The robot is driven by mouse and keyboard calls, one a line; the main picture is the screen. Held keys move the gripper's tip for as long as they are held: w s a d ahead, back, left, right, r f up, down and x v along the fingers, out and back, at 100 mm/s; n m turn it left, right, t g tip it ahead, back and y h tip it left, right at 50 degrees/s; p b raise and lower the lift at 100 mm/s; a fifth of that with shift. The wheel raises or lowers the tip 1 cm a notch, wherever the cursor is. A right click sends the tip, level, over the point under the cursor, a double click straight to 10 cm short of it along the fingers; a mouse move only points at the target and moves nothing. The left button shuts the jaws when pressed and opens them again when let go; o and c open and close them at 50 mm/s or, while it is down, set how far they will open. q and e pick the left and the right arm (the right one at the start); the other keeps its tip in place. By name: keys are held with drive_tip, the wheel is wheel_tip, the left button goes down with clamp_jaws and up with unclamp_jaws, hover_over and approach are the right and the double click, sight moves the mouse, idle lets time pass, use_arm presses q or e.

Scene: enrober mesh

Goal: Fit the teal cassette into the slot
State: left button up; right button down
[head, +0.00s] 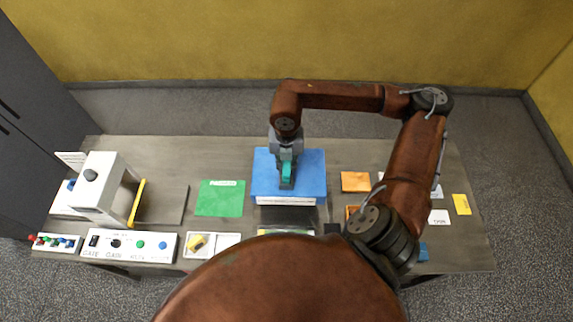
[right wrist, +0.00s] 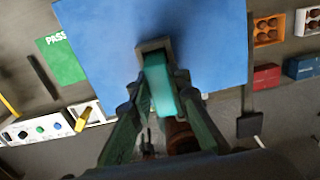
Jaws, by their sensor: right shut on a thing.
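The teal cassette (head: 286,171) is in my right gripper (head: 287,182) over the blue block (head: 310,170) in the middle of the table. In the right wrist view the gripper (right wrist: 150,110) is shut on the cassette (right wrist: 160,85), with a finger on each side. The far end of the cassette is at the grey-rimmed slot (right wrist: 153,45) in the blue top (right wrist: 95,30). I cannot tell how deep the end reaches into the slot. My left gripper does not show.
A green mat (head: 220,198) lies left of the blue block. A white machine (head: 103,188) with a yellow bar and a button panel (head: 128,246) stand farther left. An orange tray (head: 355,181) and a yellow card (head: 461,204) lie to the right. My right arm covers part of the table's right side.

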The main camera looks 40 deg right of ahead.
sight(286, 166)
drive_tip(key=shift+a+f, duration=0.1)
drive_tip(key=shift+f, duration=0.05)
drive_tip(key=c, duration=1.8)
unclamp_jaws()
drive_tip(key=shift+r, duration=0.3)
wheel_tip(286, 166, up, 10)
drive_tip(key=b, duration=0.3)
drive_tip(key=shift+r, duration=0.95)
